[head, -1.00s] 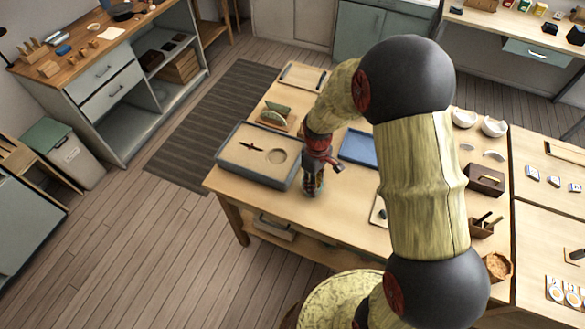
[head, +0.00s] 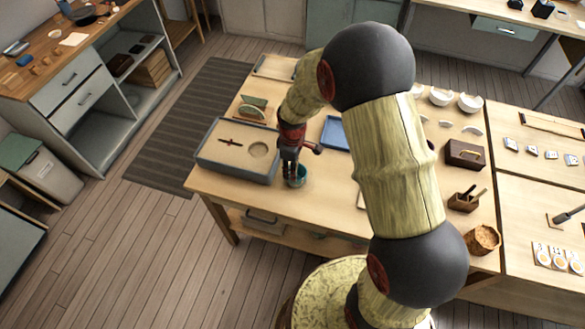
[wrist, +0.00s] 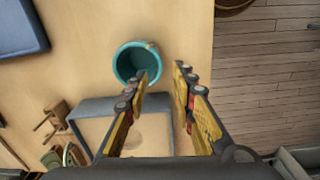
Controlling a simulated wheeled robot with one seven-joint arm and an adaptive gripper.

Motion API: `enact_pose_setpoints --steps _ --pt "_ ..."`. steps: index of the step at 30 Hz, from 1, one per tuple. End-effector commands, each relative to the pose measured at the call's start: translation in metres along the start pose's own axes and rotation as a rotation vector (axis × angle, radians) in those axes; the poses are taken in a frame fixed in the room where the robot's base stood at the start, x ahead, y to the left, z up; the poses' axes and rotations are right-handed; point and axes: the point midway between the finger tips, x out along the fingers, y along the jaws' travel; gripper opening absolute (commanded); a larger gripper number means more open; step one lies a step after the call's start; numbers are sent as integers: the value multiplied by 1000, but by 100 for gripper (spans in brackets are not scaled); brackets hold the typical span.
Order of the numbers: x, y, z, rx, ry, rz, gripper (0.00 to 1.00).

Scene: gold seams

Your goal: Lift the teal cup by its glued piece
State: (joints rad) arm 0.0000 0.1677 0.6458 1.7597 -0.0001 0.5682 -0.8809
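The teal cup (head: 297,179) stands on the wooden table near its front edge, right of the sand box, partly hidden by my gripper in the head view. In the wrist view the cup (wrist: 121,62) shows its open mouth, with a small tan-gold patch (wrist: 151,46) on the rim at upper right. I take this patch as the glued piece, but it is small.
The grey sand box (head: 206,160) stands left of the cup. A blue tray (head: 336,132) lies behind it to the right. Bare tabletop lies in front of the cup.

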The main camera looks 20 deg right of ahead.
Motion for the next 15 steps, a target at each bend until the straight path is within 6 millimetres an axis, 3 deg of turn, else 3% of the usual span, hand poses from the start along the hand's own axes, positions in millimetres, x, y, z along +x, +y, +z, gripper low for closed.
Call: enact_pose_setpoints --steps 15 --pt "40 0 0 0 -1 -1 26"
